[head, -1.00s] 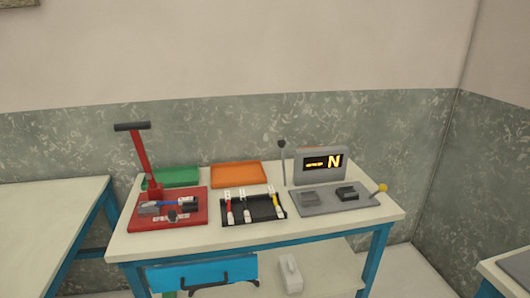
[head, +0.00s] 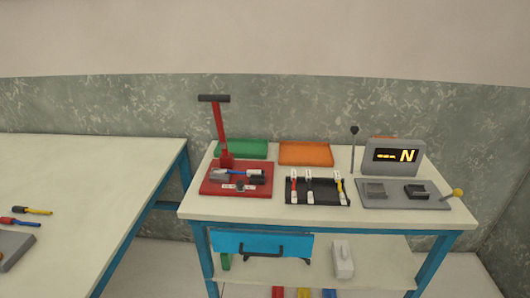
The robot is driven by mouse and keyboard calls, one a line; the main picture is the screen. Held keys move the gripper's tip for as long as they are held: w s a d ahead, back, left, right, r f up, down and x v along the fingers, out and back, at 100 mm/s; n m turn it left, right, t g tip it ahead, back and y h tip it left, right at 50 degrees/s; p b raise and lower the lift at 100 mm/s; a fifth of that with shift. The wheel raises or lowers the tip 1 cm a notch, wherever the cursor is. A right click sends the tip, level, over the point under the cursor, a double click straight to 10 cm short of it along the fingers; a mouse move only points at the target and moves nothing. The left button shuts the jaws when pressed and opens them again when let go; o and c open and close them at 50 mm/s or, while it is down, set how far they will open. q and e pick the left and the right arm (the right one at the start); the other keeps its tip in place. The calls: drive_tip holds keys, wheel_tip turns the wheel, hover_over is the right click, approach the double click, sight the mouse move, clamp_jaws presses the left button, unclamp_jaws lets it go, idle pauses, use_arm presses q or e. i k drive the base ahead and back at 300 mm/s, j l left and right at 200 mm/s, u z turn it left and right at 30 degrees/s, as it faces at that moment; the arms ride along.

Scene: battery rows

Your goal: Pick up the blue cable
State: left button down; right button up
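A short blue cable (head: 238,172) appears to lie on the red press base (head: 212,189), between a grey block (head: 220,176) and a black block (head: 256,177). It is small, and I cannot tell whether it is joined to them. On the left table, a red piece with a dark blue end (head: 20,223) lies below a yellow piece with a dark end (head: 35,211). Neither of my grippers shows in the head view.
The workbench (head: 330,217) also holds a black rack (head: 318,198) with red, white and yellow cables, green (head: 240,150) and orange (head: 305,154) trays, and a grey tester (head: 393,157). The left table (head: 90,185) is mostly bare. Red, yellow and blue bins (head: 328,293) show low down.

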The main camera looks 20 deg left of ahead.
sight(250, 172)
drive_tip(key=i+u, duration=0.25)
drive_tip(key=u, duration=0.2)
drive_tip(key=i+l+u, duration=0.15)
drive_tip(key=u, duration=0.35)
